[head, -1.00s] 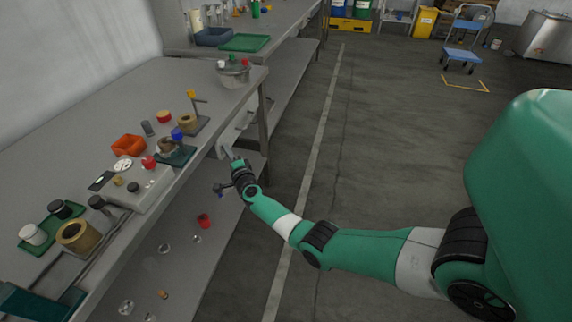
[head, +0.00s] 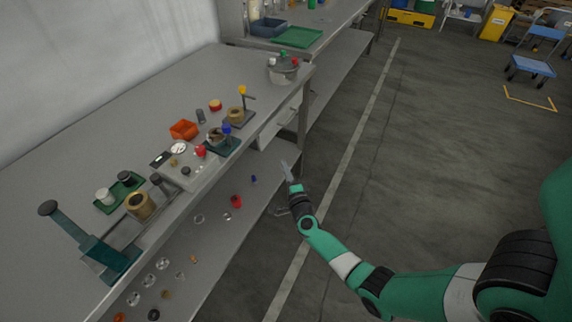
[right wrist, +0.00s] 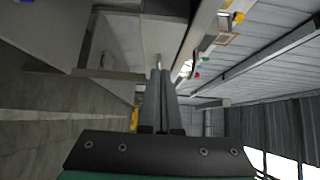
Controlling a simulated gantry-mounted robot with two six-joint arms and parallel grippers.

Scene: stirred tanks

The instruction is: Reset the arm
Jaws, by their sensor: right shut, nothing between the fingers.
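My right gripper (head: 287,172) is beside the front of the bench in the head view, over the aisle and below the level of the bench top. Its fingers (right wrist: 160,92) are together in the right wrist view, with nothing between them. It is apart from the things on the bench. My right arm reaches in from the lower right. My left gripper does not show in either view.
The floor aisle (head: 420,150) is clear.

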